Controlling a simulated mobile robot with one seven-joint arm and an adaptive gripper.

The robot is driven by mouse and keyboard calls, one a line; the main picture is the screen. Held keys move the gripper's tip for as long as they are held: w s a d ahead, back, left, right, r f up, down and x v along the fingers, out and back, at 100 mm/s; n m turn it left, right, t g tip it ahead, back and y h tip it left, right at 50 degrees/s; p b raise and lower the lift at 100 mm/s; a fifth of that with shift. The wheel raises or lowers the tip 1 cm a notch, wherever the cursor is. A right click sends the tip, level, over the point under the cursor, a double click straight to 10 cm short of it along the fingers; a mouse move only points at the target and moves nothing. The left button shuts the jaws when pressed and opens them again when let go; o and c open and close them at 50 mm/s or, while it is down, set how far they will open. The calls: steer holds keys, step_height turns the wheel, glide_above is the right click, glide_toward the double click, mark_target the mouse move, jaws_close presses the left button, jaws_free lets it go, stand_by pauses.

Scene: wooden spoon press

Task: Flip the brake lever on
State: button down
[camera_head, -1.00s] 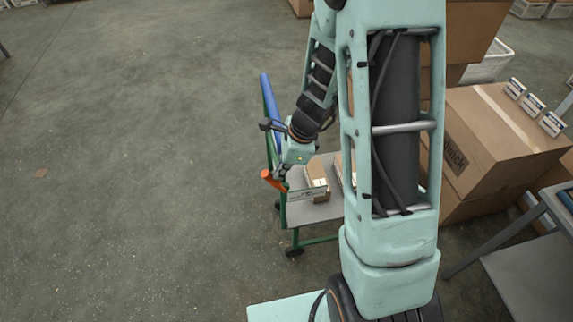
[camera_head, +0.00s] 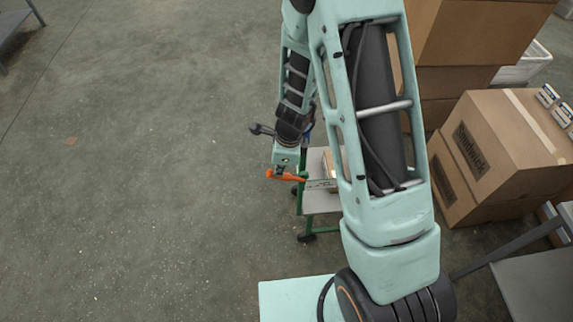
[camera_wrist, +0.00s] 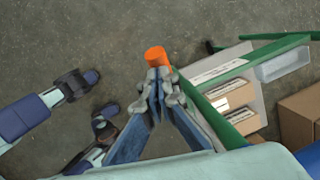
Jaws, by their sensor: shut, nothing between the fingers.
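The brake lever (camera_head: 292,178) is orange and sits at the near end of the green-framed cart (camera_head: 312,198). In the head view it lies nearly level, with its free end to the left. My gripper (camera_head: 279,170) is right at the lever, pointing down over it. In the wrist view my gripper (camera_wrist: 159,82) has its fingertips together, with the orange lever end (camera_wrist: 155,55) just beyond them. I cannot tell whether they touch. The lever's pivot is hidden.
The cart carries small cardboard boxes (camera_wrist: 232,97) on its grey shelf. Large cartons (camera_head: 505,150) are stacked to the right, beside a grey table (camera_head: 545,280). The concrete floor to the left (camera_head: 130,190) is open. Dark blue and grey shapes at the left of the wrist view are unclear.

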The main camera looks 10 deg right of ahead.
steer(key=shift+a+f, duration=0.6)
steer(key=shift+f, duration=0.1)
steer(key=shift+s+a+f, duration=0.1)
steer(key=shift+s+a, duration=0.05)
steer(key=shift+a, duration=0.05)
steer(key=shift+d+r+p, duration=0.2)
steer(key=shift+r+p, duration=0.1)
steer(key=shift+r, duration=0.25)
steer(key=s+a+r+p, duration=0.2)
steer(key=r+p, duration=0.3)
steer(key=r, duration=0.6)
steer(key=shift+a+r, duration=0.35)
steer(key=shift+a, duration=0.15)
